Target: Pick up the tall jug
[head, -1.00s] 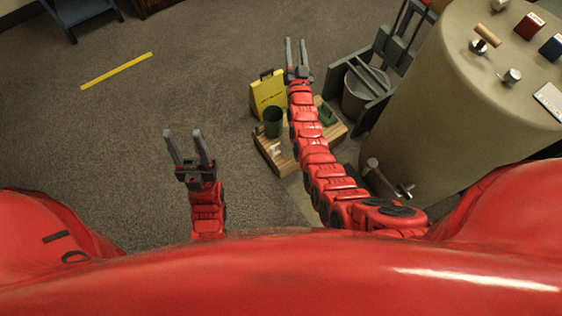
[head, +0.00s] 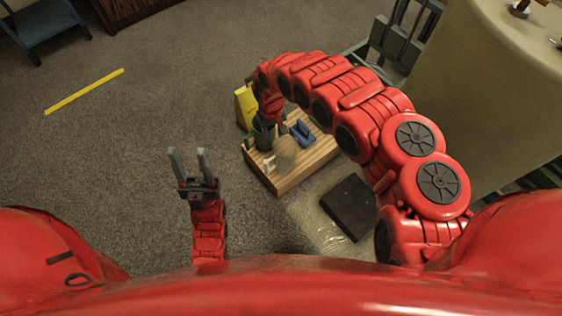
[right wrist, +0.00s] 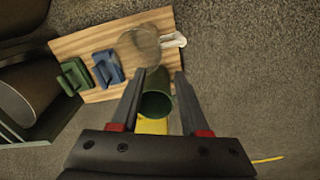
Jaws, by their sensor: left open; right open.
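A dark green, open-topped cylinder, which looks like the tall jug (head: 264,136), stands near the left end of a low wooden platform (head: 308,166). In the right wrist view the jug (right wrist: 156,103) shows between the two fingers of my right gripper (right wrist: 161,74), closer to the left finger. My right gripper is open; I cannot tell whether it touches the jug. In the head view my right arm hides most of this gripper. My left gripper (head: 189,152) is open and empty, above the floor left of the platform.
A clear round vessel (right wrist: 145,45) and a white item (right wrist: 173,40) are beside the jug. A blue holder (right wrist: 107,68) and a green holder (right wrist: 74,76) also sit on the platform. A yellow panel (head: 245,106) stands behind it.

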